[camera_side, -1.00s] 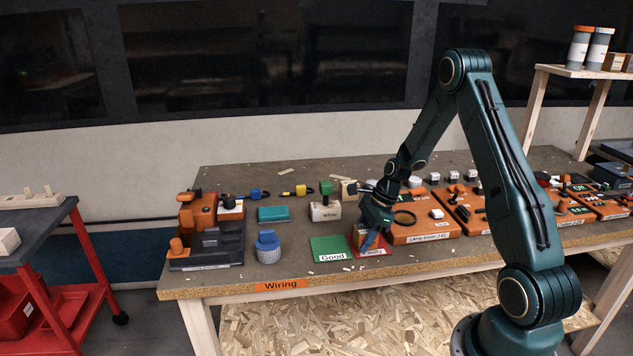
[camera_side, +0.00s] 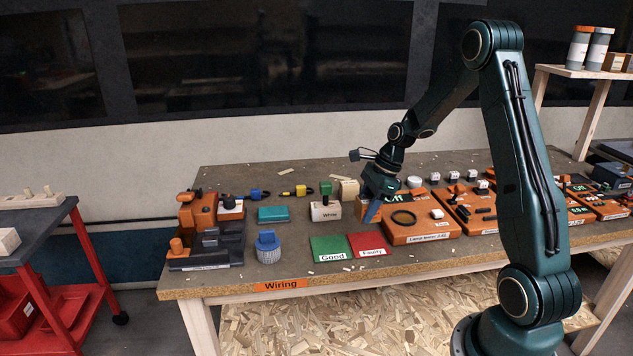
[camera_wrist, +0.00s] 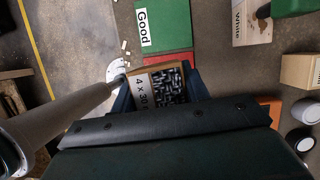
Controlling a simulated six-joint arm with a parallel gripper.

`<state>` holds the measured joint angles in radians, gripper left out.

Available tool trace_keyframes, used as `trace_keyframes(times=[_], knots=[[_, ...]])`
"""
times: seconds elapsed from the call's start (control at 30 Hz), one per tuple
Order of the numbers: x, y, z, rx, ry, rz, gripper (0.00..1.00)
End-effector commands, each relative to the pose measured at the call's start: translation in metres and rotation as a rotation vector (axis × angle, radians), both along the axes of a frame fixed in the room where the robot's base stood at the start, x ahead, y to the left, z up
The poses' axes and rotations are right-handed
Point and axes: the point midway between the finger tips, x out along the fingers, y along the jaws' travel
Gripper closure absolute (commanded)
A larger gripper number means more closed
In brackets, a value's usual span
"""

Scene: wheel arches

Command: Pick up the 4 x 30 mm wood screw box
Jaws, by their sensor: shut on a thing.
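The 4 x 30 mm wood screw box (camera_wrist: 142,92) is an open orange-brown box of dark screws with a white label on one side. In the wrist view it sits between the blue fingers of my gripper (camera_wrist: 160,88), which is shut on it. In the side view my gripper (camera_side: 371,210) is above the table, just behind the red Faulty mat (camera_side: 370,245). The box (camera_side: 360,208) shows there only as a small orange-brown patch, mostly hidden by a finger. It appears held clear of the mat.
The green Good mat (camera_side: 328,249) lies left of the red one. The white-labelled box (camera_side: 325,212) and a cream block (camera_side: 348,191) stand behind. The orange lamp tester (camera_side: 425,230) is close on the right. A blue-capped jar (camera_side: 268,247) stands to the left.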

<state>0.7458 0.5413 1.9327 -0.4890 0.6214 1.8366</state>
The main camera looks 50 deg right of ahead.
Motion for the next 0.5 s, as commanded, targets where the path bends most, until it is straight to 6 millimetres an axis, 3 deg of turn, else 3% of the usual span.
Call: trace_keyframes(times=[0.2, 0.5], knots=[[0.001, -0.001, 0.051, -0.004, -0.007, 0.001, 0.83], [0.001, -0.001, 0.096, -0.003, -0.005, 0.0, 0.83]])
